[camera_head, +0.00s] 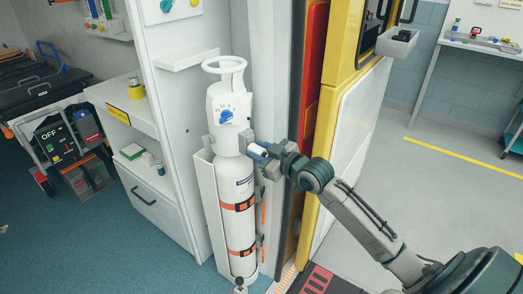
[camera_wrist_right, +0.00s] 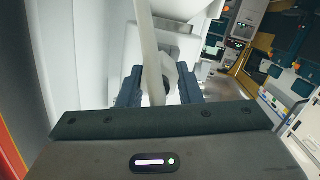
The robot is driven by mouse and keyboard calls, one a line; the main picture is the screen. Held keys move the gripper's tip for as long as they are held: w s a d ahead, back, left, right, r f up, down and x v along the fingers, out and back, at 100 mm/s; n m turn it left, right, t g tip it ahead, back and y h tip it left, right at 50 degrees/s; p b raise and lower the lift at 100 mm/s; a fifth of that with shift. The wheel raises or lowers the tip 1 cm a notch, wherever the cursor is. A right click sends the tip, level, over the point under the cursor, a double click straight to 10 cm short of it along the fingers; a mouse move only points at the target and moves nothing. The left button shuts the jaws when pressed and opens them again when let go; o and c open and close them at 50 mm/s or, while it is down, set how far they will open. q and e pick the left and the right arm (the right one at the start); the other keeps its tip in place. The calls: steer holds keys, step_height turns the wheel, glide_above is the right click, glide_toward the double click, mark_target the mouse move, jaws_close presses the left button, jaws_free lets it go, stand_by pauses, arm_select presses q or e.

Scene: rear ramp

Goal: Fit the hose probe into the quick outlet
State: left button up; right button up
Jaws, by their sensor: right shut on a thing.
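A tall white gas cylinder (camera_head: 236,190) stands upright in a white holder, with a ring handle and a blue dial (camera_head: 226,116) on its head. My right gripper (camera_head: 262,152) is at the cylinder's right side, just below the head. It is shut on the hose probe, a small white and blue piece (camera_head: 257,151). In the right wrist view, a pale hose (camera_wrist_right: 150,50) runs up from between the fingers (camera_wrist_right: 160,92), and the probe is mostly hidden. I cannot make out the quick outlet or whether the probe touches it. My left gripper is not in view.
A white cabinet (camera_head: 175,120) with shelves stands left of the cylinder. A yellow door frame (camera_head: 345,60) is close on the right, beside my arm. Orange straps (camera_head: 238,203) hold the cylinder. The grey floor at right is mostly clear.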

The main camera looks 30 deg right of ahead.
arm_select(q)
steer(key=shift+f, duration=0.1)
arm_select(e)
steer(key=shift+w, duration=0.15)
steer(key=o, duration=1.2)
steer(key=shift+s+d, duration=0.15)
steer(key=shift+s, duration=0.35)
steer(key=p+v, duration=0.1)
steer(key=v, duration=0.4)
steer(key=shift+r, duration=0.15)
arm_select(q)
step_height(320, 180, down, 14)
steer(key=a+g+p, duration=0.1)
steer(key=p, duration=0.3)
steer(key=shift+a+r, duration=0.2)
arm_select(e)
glide_toward(262, 152)
steer(key=shift+w, duration=0.25)
